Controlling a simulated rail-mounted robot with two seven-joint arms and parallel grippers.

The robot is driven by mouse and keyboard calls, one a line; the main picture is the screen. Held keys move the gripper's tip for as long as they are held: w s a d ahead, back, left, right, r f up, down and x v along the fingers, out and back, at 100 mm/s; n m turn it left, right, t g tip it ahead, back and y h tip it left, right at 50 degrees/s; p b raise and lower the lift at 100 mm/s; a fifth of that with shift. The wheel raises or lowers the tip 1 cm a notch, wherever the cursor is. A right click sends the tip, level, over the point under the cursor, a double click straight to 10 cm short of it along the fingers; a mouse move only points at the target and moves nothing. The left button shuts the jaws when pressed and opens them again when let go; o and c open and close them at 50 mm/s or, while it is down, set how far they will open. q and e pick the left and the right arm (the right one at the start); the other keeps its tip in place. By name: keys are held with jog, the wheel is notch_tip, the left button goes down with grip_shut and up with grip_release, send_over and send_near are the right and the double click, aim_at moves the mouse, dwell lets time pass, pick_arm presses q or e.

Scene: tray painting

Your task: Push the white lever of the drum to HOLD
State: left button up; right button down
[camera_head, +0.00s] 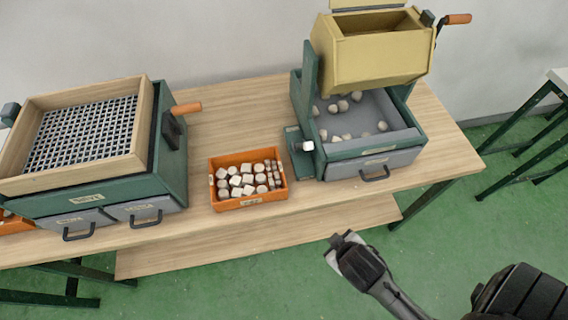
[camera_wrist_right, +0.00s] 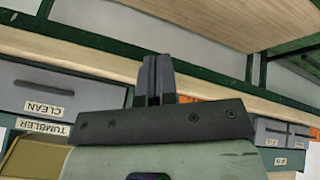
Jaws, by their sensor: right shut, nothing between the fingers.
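The yellow drum (camera_head: 365,55) hangs tilted in a green frame at the back right of the table, with its hatch open upward. The white lever (camera_head: 307,146) sticks out from a small green plate (camera_head: 294,139) on the left side of the frame. I cannot read any mark on the plate. My right gripper (camera_head: 343,242) is in front of the table, below the lever and apart from it. Its fingers (camera_wrist_right: 154,78) are together and empty in the right wrist view. The lever does not show clearly there. My left gripper is out of view.
A grey tray (camera_head: 370,108) under the drum holds several pale pieces. An orange crate (camera_head: 250,203) of pale pieces stands just left of the lever. A sieve box (camera_head: 150,110) with an orange-handled crank stands at the left. The drum's crank handle (camera_head: 458,18) juts out right.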

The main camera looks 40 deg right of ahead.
aim_at(304, 145)
jog(key=w+d+r+n+t+h+b, duration=0.35)
jog(key=w+d+t+h+b, duration=0.25)
jog(key=w+t+h+b, duration=0.25)
pick_arm(q)
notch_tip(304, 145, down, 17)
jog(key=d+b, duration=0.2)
jog(key=b, duration=0.5)
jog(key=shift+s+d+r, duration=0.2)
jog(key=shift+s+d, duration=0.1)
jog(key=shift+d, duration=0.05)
pick_arm(e)
jog(key=a+n+t, duration=0.2)
jog(key=t, duration=0.1)
jog(key=a+n+t, duration=0.1)
jog(key=n+t, duration=0.1)
jog(key=n, duration=0.1)
jog(key=a+n+t+y, duration=0.1)
jog(key=a+n+t, duration=0.1)
jog(key=n+t, duration=0.1)
jog(key=shift+w+a+r+t, duration=0.3)
jog(key=shift+a+r+t, duration=0.05)
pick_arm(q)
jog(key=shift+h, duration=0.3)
